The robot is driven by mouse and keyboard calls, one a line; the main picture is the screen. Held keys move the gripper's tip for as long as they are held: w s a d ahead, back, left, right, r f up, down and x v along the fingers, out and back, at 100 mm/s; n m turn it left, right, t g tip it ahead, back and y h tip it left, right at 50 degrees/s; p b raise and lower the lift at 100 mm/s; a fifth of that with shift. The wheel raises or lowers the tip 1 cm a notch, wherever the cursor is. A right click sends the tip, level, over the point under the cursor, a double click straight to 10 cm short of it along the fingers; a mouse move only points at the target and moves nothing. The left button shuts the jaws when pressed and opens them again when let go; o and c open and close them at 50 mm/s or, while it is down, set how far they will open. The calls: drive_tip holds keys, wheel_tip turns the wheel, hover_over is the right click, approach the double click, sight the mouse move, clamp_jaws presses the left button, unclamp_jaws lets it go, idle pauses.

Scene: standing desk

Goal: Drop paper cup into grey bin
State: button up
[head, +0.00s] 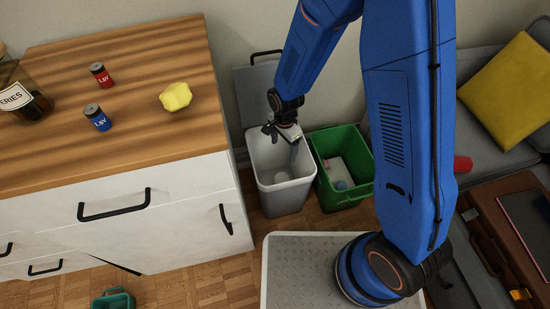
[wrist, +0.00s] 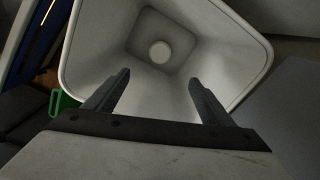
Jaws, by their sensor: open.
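The grey bin (head: 283,199) stands open on the floor beside the white cabinet, its lid raised at the back. My gripper (head: 295,150) is over the bin's mouth, pointing down, fingers apart and empty. In the wrist view the open gripper (wrist: 160,98) hangs above the bin's inner walls (wrist: 235,45). A small pale round thing, which looks like the paper cup (wrist: 161,51), lies at the bottom of the bin, well below the fingertips and apart from them.
A green bin (head: 352,197) holding some items stands just right of the grey one. The wooden cabinet top (head: 130,130) carries two batteries, a yellow lump and a jar.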

wheel_tip(320, 180, up, 17)
drive_tip(key=shift+r, duration=0.2)
idle(0.5)
idle(0.3)
